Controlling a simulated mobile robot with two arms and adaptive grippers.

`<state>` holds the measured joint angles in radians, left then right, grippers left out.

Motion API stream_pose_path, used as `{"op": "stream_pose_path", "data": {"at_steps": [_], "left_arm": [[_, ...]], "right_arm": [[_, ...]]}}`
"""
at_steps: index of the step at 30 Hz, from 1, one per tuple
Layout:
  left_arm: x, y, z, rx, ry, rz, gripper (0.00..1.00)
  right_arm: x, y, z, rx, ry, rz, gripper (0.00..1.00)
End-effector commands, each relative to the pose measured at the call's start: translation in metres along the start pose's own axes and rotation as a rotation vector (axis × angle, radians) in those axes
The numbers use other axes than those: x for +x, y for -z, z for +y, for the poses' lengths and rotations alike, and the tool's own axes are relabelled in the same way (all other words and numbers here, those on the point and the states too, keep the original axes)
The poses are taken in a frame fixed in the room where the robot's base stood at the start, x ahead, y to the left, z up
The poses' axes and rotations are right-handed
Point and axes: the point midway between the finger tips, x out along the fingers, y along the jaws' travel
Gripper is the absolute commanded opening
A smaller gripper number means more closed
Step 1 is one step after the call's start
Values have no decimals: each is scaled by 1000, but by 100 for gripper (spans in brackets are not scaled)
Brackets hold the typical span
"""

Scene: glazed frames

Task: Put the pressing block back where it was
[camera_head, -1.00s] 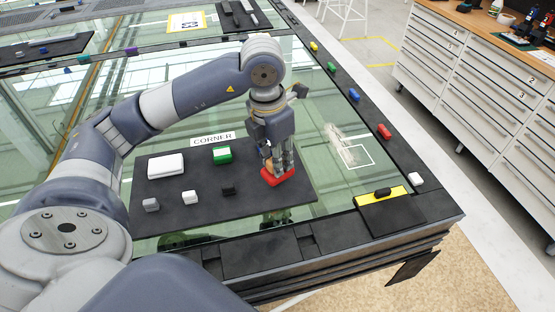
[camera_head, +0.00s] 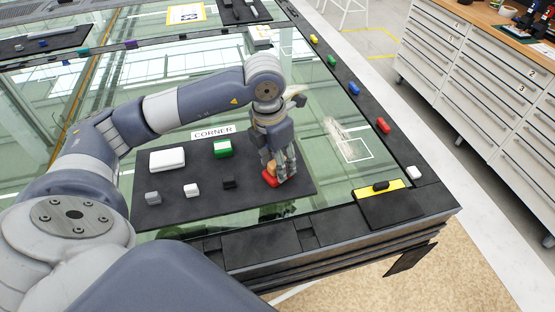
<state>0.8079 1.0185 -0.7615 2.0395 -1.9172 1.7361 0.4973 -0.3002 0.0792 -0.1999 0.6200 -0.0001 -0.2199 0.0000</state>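My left gripper (camera_head: 283,172) points down at the right end of the black mat (camera_head: 228,208). A small tan block (camera_head: 271,168) shows just above the red piece, at the left side of the fingers. I cannot tell whether the fingers grip it or only stand beside it, nor for certain which piece is the pressing block. My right gripper is out of view.
The mat also holds a white block (camera_head: 167,160), a green block (camera_head: 222,149) and small grey, white and black blocks. A yellow plate (camera_head: 380,190) with a black piece lies at the table corner. A white outlined mark (camera_head: 355,150) lies on clear glass.

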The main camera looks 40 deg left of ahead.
Motion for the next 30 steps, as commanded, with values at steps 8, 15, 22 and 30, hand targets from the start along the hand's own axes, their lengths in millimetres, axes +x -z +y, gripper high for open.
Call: {"op": "stream_pose_path", "data": {"at_steps": [8, 15, 22, 30], "left_arm": [[-3, 0, 0, 0, 0, 0, 45], [-35, -2, 0, 0, -2, -8, 45], [-88, -2, 0, 0, -1, -7, 45], [-120, -1, 0, -1, 0, -2, 45]], "right_arm": [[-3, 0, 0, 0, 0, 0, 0], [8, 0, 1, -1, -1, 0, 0], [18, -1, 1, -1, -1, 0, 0], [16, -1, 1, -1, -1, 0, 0]]}}
